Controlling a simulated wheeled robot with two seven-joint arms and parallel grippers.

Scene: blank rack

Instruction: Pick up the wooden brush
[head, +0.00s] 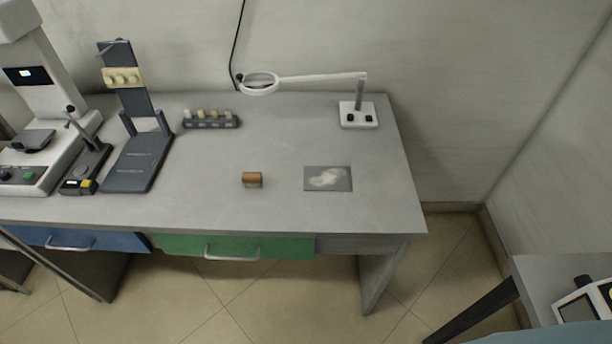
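A small brown wooden block-like piece (253,180) with a darker left end lies on the grey desk (215,205), near the middle. It is the only loose wooden thing I see, and it looks like the wooden brush; bristles cannot be made out. Nothing touches it. Neither of my grippers shows in the head view.
A dark plate with pale powder (328,179) lies right of the brush. Behind stand a small rack (211,124) and a magnifier lamp (359,114). A dark stand (137,165) and instruments fill the left. The front middle is clear. A green drawer (180,245) is below.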

